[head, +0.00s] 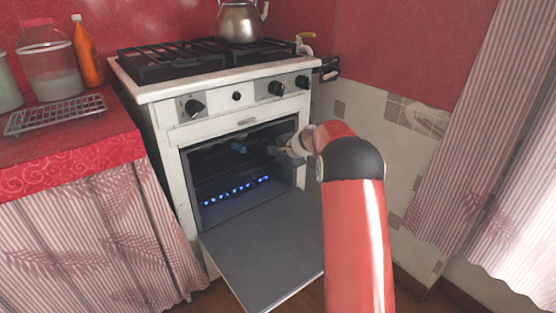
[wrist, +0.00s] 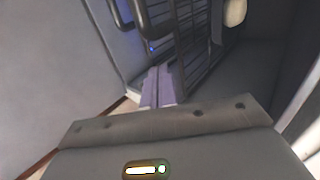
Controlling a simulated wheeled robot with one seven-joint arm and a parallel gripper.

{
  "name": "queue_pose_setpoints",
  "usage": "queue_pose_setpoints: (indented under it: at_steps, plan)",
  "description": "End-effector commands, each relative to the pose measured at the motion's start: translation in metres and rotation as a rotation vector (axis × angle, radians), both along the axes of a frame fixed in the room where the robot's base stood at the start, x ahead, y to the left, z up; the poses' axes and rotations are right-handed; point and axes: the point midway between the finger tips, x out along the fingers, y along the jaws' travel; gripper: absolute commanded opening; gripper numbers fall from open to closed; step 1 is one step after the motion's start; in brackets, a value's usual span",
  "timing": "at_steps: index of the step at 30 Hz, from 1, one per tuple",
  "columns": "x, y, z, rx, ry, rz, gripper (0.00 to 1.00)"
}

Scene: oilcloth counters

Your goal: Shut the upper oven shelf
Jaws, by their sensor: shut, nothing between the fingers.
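The white oven (head: 240,120) stands open, its dark door (head: 262,248) folded down in front. Inside is a dark wire rack, the upper oven shelf (head: 228,163), in the upper part of the cavity. How far it sticks out is hard to tell in the shade. My gripper (head: 280,150) is at the right side of the oven opening, reaching in. In the wrist view its purple fingertips (wrist: 159,86) are shut and empty, close to the wire bars of a rack (wrist: 193,45). I cannot tell whether they touch it.
Blue flames (head: 236,190) burn low in the oven. A kettle (head: 241,20) stands on the hob above. The counter (head: 70,150) at left holds a wire rack (head: 54,114), jars and an orange bottle (head: 87,55). The tiled wall (head: 380,130) is close at right.

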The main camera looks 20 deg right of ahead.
Motion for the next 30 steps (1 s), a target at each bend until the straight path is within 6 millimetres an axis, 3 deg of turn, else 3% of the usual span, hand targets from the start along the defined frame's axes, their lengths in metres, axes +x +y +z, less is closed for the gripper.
queue_pose_setpoints:
  at_steps: [12,19,23,26,30]
  plan:
    - [-0.053,-0.020,0.052,-0.001,0.000,-0.001,0.00]
    - [-0.069,-0.025,0.065,0.007,0.003,0.000,0.00]
    - [-0.075,-0.020,0.049,0.129,0.035,-0.031,0.00]
    - [-0.081,-0.012,0.026,0.359,0.078,-0.094,0.00]
    - [-0.086,-0.005,0.001,0.791,0.117,-0.231,0.00]
